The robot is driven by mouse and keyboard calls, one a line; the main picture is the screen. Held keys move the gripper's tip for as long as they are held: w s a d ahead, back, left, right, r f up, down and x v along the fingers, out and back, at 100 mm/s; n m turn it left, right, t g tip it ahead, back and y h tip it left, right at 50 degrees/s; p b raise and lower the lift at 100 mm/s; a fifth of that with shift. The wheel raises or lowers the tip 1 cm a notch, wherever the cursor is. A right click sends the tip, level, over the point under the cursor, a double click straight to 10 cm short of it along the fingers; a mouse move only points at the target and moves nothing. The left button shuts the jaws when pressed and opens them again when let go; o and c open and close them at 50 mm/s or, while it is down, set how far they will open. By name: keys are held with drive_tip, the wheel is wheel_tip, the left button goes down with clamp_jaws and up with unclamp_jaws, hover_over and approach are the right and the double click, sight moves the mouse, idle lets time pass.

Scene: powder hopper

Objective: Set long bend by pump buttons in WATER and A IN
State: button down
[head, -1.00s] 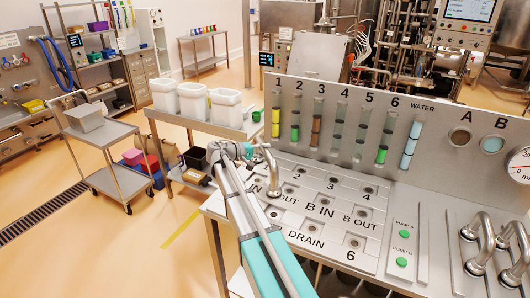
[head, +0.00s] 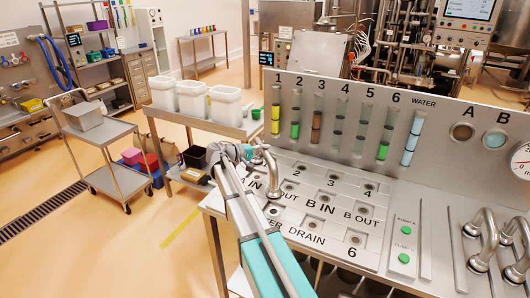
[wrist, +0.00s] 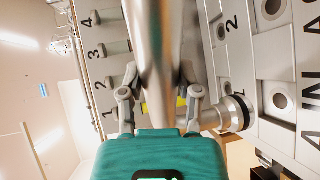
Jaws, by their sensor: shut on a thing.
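My gripper (head: 240,152) is at the left end of the port panel (head: 372,262). It is shut on a polished steel bend (head: 266,160), whose tube crosses between the fingers in the wrist view (wrist: 150,50). One end of the bend (wrist: 235,112) shows near the label 1; I cannot tell whether it touches a port. The A IN marking (head: 252,180) and WATER marking (head: 274,222) are partly hidden by my arm. An open port (head: 273,210) shows just above WATER. Two green pump buttons, the upper (head: 406,230) and lower (head: 404,258), sit on the right.
More steel bends, one (head: 479,236) and another (head: 515,255), stand at the right. A backboard (head: 440,150) with coloured level tubes rises behind the panel. White bins (head: 194,98) stand on a table behind my gripper. A steel cart (head: 108,135) is at the left.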

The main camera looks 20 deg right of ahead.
wheel_tip(320, 180, down, 7)
drive_tip(key=b, duration=0.6)
drive_tip(key=shift+b, duration=0.35)
drive_tip(key=shift+f, duration=0.1)
idle(0.4)
drive_tip(key=shift+c, duration=1.1)
unclamp_jaws()
drive_tip(key=shift+s, duration=0.1)
